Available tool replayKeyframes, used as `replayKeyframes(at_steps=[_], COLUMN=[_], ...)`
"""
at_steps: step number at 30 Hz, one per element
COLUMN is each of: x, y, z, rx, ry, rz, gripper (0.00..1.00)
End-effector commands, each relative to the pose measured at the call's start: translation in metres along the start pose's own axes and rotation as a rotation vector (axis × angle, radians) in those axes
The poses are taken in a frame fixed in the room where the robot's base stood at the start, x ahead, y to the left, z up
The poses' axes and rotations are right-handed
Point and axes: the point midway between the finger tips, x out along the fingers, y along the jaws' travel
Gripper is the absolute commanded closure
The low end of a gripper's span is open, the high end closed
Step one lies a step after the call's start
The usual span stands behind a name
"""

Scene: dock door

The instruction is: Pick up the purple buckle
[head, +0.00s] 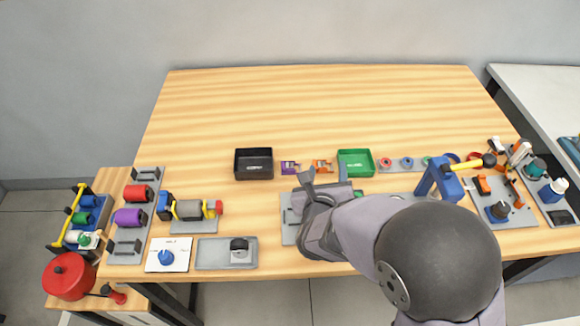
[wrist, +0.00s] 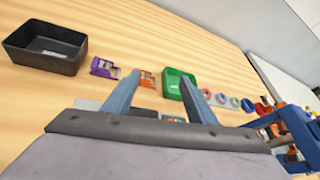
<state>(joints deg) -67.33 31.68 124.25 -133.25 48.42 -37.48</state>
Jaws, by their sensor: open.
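The purple buckle (head: 290,167) lies flat on the wooden table, between a black bin and an orange buckle (head: 321,167). In the wrist view the purple buckle (wrist: 104,67) is ahead and to the left of my fingers, with the orange buckle (wrist: 147,78) to its right. My gripper (head: 320,180) is open and empty, on the near side of the buckles and apart from them. In the wrist view my gripper (wrist: 158,90) shows two blue-grey fingers spread wide.
The black bin (head: 253,176) stands left of the purple buckle, and a green bin (head: 356,172) stands right of the orange one. Coloured rings (head: 406,162) lie further right. A blue stand (head: 438,181) rises at right. The back of the table (head: 320,105) is clear.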

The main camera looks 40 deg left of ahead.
Motion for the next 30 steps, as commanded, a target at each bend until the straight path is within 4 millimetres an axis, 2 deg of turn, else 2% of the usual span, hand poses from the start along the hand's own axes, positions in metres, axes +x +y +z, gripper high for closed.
replayKeyframes(at_steps=[1,3,6,9,13,19,30], x=[0.004,0.007,0.008,0.009,0.008,0.01,0.029], y=[0.02,0.042,0.066,0.081,0.09,0.093,0.096], z=[-0.006,-0.011,-0.016,-0.02,-0.023,-0.023,-0.022], rx=[0.035,0.091,0.152,0.193,0.221,0.228,0.228], ry=[-0.015,-0.032,-0.046,-0.051,-0.052,-0.052,-0.052], rz=[0.042,0.093,0.152,0.191,0.217,0.224,0.221], gripper=[0.48,0.48,0.48,0.48,0.48,0.48,0.48])
